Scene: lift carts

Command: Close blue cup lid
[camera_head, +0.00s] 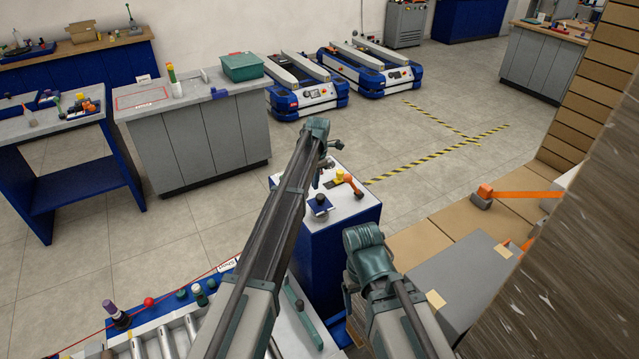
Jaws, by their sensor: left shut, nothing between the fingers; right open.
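A small dark blue cup (319,206) stands on the white top of a blue cabinet (345,235) in the middle of the head view. It is too small to tell how its lid sits. My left gripper (321,178) hangs from the end of the long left arm, just above and behind the blue cup in the picture. It is shut and empty, apart from the cup as far as I can see. My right gripper (352,300) is low, in front of the cabinet, open, and partly hidden by its own wrist.
An orange and yellow item (348,181) lies behind the cup on the cabinet top. A roller conveyor (165,340) with several small objects beside it is at bottom left. Cardboard boxes and a grey box (460,275) are at the right. Open floor lies beyond the cabinet.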

